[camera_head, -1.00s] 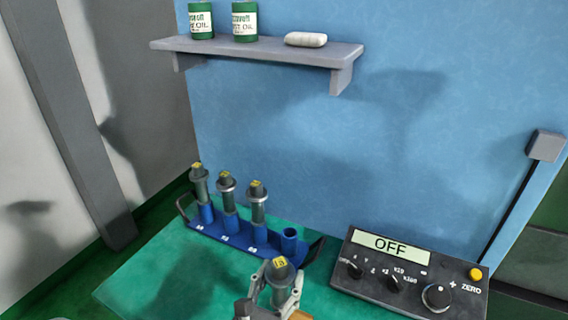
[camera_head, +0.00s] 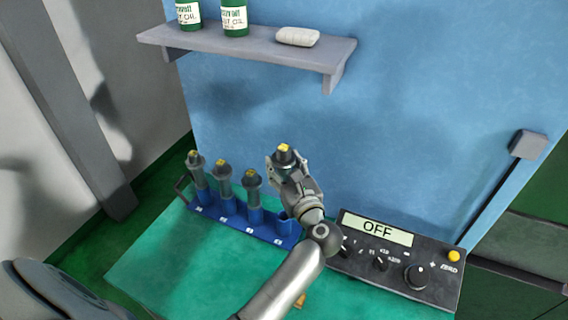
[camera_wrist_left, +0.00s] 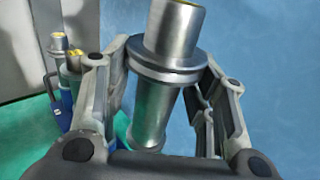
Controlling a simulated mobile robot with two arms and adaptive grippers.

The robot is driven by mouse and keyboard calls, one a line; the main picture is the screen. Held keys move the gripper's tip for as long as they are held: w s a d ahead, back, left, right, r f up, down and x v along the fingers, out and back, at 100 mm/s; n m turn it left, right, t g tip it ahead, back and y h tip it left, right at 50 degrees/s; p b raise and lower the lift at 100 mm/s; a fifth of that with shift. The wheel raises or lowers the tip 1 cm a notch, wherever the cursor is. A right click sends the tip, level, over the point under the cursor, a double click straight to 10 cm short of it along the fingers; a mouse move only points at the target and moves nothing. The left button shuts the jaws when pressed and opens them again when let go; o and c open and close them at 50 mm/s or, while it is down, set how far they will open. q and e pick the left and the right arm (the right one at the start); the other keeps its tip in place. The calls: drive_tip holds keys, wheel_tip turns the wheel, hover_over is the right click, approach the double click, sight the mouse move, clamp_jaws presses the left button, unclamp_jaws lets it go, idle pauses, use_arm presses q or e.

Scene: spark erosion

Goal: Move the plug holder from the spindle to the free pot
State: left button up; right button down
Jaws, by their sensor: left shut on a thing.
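My left gripper (camera_head: 285,172) is shut on a grey plug holder (camera_head: 285,154) with a yellow-marked top, held up above the right end of the blue rack. In the left wrist view the plug holder (camera_wrist_left: 160,75) sits between the two fingers (camera_wrist_left: 165,95), slightly tilted in the picture. The blue rack (camera_head: 228,209) has several pots in a row. Three hold plug holders (camera_head: 197,164), (camera_head: 223,174), (camera_head: 252,183). The rightmost pot (camera_head: 289,226) is free, partly hidden by my left wrist. The spindle is not in view. My right gripper is not in view.
A control box (camera_head: 405,257) reading OFF stands just right of the rack. A shelf (camera_head: 245,49) with two green oil cans and a white block is on the blue wall above. The green mat (camera_head: 190,260) in front is mostly clear.

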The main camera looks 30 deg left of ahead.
sight(286, 181)
use_arm(q)
drive_tip(key=shift+f, duration=0.1)
drive_tip(key=shift+f+b, duration=0.35)
drive_tip(key=shift+f, duration=0.6)
drive_tip(key=shift+f+b, duration=0.65)
drive_tip(key=shift+r, duration=0.1)
drive_tip(key=shift+s+d+f+b, duration=0.1)
drive_tip(key=shift+f+b, duration=0.3)
drive_tip(key=shift+b, duration=0.1)
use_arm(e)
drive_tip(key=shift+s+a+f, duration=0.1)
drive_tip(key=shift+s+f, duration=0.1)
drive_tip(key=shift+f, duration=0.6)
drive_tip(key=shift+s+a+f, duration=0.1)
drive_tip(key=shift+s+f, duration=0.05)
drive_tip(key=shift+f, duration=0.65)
use_arm(q)
drive_tip(key=shift+f, duration=0.1)
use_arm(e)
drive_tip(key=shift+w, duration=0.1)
